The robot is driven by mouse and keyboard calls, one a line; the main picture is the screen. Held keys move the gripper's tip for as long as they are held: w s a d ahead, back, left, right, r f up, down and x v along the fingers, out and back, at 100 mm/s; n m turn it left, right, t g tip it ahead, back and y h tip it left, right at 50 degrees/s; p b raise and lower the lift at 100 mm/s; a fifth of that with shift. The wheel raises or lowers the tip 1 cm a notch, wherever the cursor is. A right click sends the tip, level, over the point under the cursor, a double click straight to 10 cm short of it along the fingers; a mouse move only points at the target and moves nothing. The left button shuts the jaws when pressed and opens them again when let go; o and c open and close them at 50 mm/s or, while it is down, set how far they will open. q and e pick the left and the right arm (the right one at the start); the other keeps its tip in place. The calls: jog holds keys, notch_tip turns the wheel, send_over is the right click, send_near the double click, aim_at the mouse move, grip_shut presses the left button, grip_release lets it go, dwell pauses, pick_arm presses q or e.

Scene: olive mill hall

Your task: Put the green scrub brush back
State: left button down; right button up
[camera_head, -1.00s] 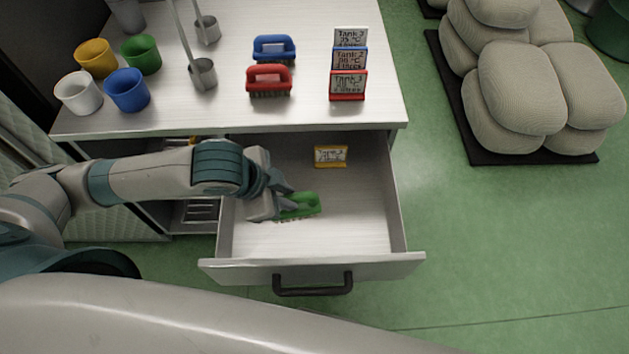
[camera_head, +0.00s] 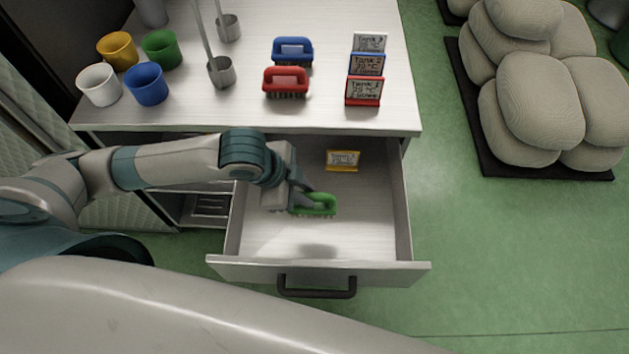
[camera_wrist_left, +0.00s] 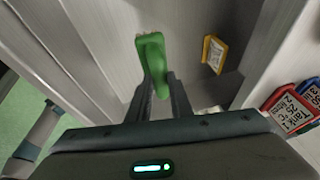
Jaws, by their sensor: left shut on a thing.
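The green scrub brush (camera_head: 318,204) is in my left gripper (camera_head: 304,201), above the floor of the open drawer (camera_head: 373,215). A shadow lies on the drawer floor below it. In the left wrist view the brush (camera_wrist_left: 151,55) sits between the two fingers (camera_wrist_left: 161,92), which are shut on it. On the counter (camera_head: 215,107) above the drawer stand a blue brush (camera_head: 293,51) and a red brush (camera_head: 286,82), one behind the other. My right gripper is not in view.
A yellow-framed sign (camera_head: 343,160) is in the drawer near its back. Tank signs (camera_head: 364,91) stand on the counter's right. Coloured cups (camera_head: 147,84) and metal ladles (camera_head: 221,72) are on its left. Sacks (camera_head: 540,95) lie on a dark pallet at right.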

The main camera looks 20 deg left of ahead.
pick_arm(q)
jog(key=w+f+p, duration=0.1)
jog(key=w+f, duration=0.3)
jog(key=w, duration=0.3)
jog(key=shift+w+a+f, duration=0.15)
jog(key=shift+w+f, duration=0.1)
jog(key=shift+w, duration=0.1)
jog(key=shift+p, duration=0.3)
notch_tip(320, 180, down, 4)
jog(key=shift+p, duration=0.65)
jog(key=shift+f, duration=0.1)
jog(key=c, duration=1.6)
grip_release()
